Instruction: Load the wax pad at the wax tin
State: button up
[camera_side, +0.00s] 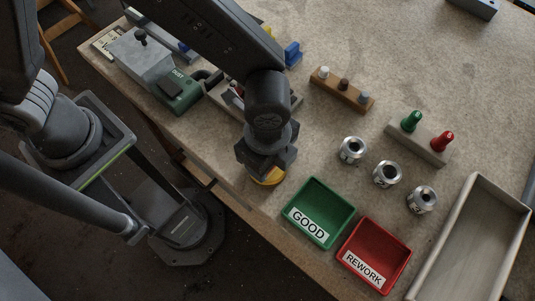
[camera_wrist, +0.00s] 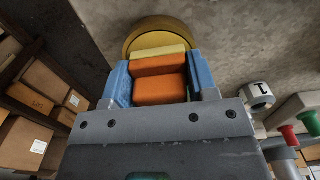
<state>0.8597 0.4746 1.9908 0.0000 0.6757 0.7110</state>
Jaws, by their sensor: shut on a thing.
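My gripper (camera_wrist: 158,88) shows in the wrist view with its two blue fingers shut on an orange block with a pale yellow face, the wax pad (camera_wrist: 159,84). The wax tin (camera_wrist: 160,24), a round yellow tin, lies just beyond the pad's yellow end. In the side view my gripper (camera_side: 267,168) points down over the wax tin (camera_side: 271,179), near the table's front edge. The tin is partly hidden under the gripper there, and the pad is hidden. I cannot tell whether the pad touches the tin.
A green GOOD tray (camera_side: 318,213) and a red REWORK tray (camera_side: 375,256) lie right of the tin. Several metal cylinders (camera_side: 387,174) stand behind them. A block with green and red plugs (camera_side: 420,140), a wooden peg holder (camera_side: 341,91) and a long grey bin (camera_side: 470,240) stand farther off.

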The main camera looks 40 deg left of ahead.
dwell(0.6)
jog(key=shift+r, duration=3.45)
